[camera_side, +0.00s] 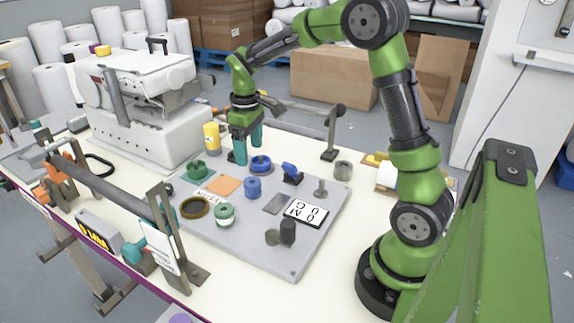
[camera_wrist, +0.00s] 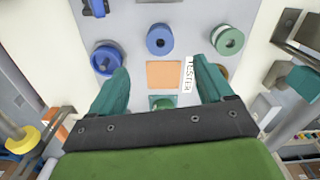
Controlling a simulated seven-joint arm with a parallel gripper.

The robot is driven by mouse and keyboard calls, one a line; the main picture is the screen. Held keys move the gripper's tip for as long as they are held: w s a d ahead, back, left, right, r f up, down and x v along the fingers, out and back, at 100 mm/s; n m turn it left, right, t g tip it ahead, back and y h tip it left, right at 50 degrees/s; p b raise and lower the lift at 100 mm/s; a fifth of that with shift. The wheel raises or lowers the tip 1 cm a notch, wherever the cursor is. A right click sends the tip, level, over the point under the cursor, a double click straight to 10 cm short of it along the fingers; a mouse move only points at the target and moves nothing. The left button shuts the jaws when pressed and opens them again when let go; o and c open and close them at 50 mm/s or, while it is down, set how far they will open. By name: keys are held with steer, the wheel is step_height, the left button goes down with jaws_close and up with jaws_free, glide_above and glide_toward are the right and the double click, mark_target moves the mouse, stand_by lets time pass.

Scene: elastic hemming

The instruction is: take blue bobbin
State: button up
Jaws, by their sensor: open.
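The blue bobbin (camera_side: 252,187) stands on the grey board in the side view, right of a flat orange square. In the wrist view the blue bobbin (camera_wrist: 160,39) is at the top middle, past my fingertips, with its round top and centre hole showing. My gripper (camera_side: 248,150) is above the back part of the board, behind the bobbin. In the wrist view my gripper (camera_wrist: 162,68) has its teal fingers spread wide with nothing held, and the orange square (camera_wrist: 163,74) shows between them.
A wider blue round piece (camera_side: 260,163) is behind the bobbin, close to my fingers. A green-and-white spool (camera_side: 225,213), brown ring (camera_side: 194,207), green piece (camera_side: 196,170) and blue clamp (camera_side: 291,172) are on the board (camera_side: 255,243). A yellow bottle (camera_side: 212,138) stands left of my gripper.

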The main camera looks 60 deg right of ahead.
mark_target(252, 184)
step_height(252, 184, down, 12)
steer(key=shift+r, duration=0.15)
stand_by(0.3)
steer(key=c, duration=1.2)
steer(key=shift+r, duration=0.1)
steer(key=shift+c, duration=0.3)
